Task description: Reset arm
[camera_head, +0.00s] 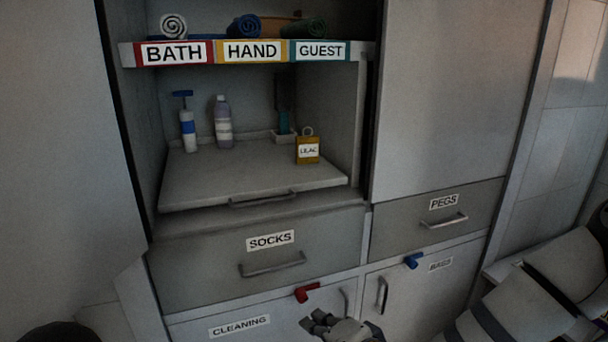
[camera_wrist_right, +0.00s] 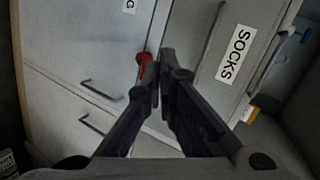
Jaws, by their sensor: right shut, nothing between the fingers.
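My right gripper (camera_head: 316,322) is at the bottom middle of the head view, in front of the lower cabinet doors. Its two dark fingers are together and hold nothing in the right wrist view (camera_wrist_right: 160,62). In that view the fingertips overlap the edge between doors, beside a red latch (camera_wrist_right: 143,58); I cannot tell whether they touch it. My right arm comes in from the right side of the head view. My left gripper is not in view.
The SOCKS drawer (camera_head: 200,275), PEGS drawer (camera_head: 395,228) and CLEANING door (camera_head: 290,325) look shut. A red latch (camera_head: 307,292) and a blue latch (camera_head: 412,261) stick out. A pull-out shelf (camera_head: 240,180) holds bottles and a LILAC box (camera_head: 308,151). Rolled towels lie above.

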